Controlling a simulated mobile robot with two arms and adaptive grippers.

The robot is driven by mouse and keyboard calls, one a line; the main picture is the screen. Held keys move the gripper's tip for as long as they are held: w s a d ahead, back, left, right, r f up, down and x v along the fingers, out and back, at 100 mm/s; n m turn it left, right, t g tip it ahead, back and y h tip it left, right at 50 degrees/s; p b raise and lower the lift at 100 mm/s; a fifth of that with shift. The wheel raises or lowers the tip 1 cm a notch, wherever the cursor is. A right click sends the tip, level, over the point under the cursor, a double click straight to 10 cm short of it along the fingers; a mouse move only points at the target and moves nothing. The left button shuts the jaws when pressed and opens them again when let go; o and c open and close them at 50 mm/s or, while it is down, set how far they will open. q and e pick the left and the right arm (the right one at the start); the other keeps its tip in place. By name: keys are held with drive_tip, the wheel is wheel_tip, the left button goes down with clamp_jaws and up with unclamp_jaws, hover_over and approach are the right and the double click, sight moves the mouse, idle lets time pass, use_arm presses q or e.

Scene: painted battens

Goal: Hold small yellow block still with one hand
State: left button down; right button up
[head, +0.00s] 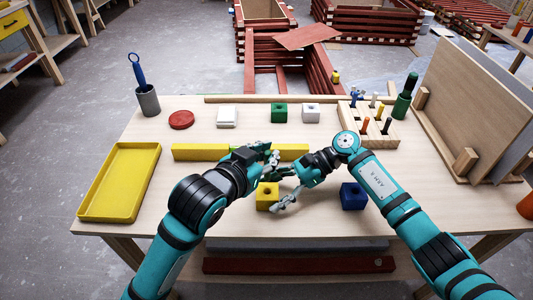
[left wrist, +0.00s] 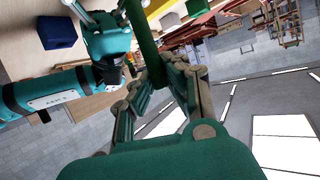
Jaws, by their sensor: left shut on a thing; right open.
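The small yellow block (head: 267,195) sits on the table near its front, with a dark hole in its top. My right gripper (head: 277,192) is open beside the block's right side; whether its fingers touch the block cannot be told. My left gripper (head: 270,156) is higher, over the middle of the long yellow batten (head: 200,152), and hides part of it. In the left wrist view its fingers (left wrist: 160,82) are shut on a dark green rod-like thing (left wrist: 145,40). That thing is hard to make out in the head view.
A blue block (head: 353,196) stands right of my right gripper. A yellow tray (head: 96,217) lies at left. Behind are a red disc (head: 181,119), white (head: 311,112) and green (head: 280,112) blocks, and a wooden tool rack (head: 380,137). An upright board (head: 470,105) stands at right.

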drive_tip(key=shift+s+a+f, duration=0.1)
drive_tip(key=shift+a+f, duration=0.05)
drive_tip(key=shift+a, duration=0.1)
drive_tip(key=c, duration=0.7)
drive_tip(key=shift+c, duration=0.2)
idle(0.5)
drive_tip(key=o, duration=1)
drive_tip(key=shift+c, duration=0.2)
drive_tip(key=v, duration=1.2)
drive_tip(key=shift+f, duration=0.1)
